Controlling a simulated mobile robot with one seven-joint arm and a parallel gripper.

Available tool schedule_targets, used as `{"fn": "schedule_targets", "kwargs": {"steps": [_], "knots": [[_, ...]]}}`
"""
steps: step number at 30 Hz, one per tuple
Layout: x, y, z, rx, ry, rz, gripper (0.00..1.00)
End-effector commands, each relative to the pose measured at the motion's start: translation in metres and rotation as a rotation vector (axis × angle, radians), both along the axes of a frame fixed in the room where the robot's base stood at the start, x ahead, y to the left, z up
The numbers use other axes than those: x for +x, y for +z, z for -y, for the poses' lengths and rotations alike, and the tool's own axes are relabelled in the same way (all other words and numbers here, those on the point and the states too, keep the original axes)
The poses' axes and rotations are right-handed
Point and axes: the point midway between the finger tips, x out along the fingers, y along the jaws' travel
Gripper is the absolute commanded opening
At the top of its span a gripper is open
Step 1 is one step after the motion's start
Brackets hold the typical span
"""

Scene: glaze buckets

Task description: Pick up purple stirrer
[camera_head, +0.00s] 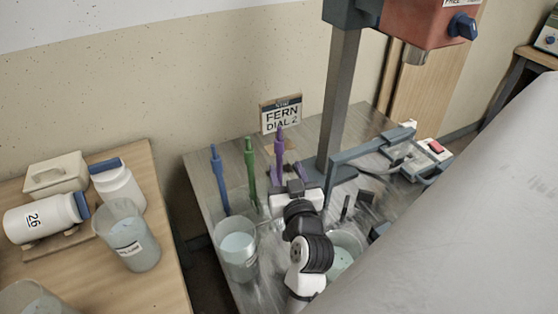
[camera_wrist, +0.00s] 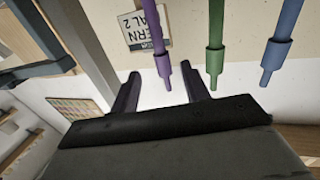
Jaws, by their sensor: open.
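The purple stirrer (camera_head: 279,152) stands upright at the back of the grey bench, right of the green stirrer (camera_head: 250,166) and the blue stirrer (camera_head: 218,182). My gripper (camera_head: 288,172) is close in front of it and partly hides its lower part. In the wrist view, which is turned over, the purple stirrer (camera_wrist: 158,42) reaches between the two fingers of my open gripper (camera_wrist: 161,71). I cannot tell whether it is between them in depth. The green stirrer (camera_wrist: 215,45) and blue stirrer (camera_wrist: 280,45) are to the right, outside the fingers.
A bucket (camera_head: 238,252) stands left of my arm; another (camera_head: 343,258) is partly behind it. A mixer post (camera_head: 336,110) rises right of the stirrers, with a blue-grey frame (camera_head: 370,150) beside it. A sign (camera_head: 281,115) stands behind. A wooden table (camera_head: 165,250) with containers is left.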

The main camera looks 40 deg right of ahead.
Motion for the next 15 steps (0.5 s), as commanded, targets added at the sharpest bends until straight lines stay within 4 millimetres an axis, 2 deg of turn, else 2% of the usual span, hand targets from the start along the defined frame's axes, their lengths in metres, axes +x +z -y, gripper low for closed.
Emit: {"fn": "schedule_targets", "kwargs": {"steps": [3, 8, 15], "knots": [[0.016, 0.002, 0.009, 0.002, 0.001, 0.001, 0.46], [0.025, 0.002, 0.013, 0.000, 0.000, 0.001, 0.46], [0.054, 0.015, 0.026, 0.000, 0.001, 0.001, 0.46]]}}
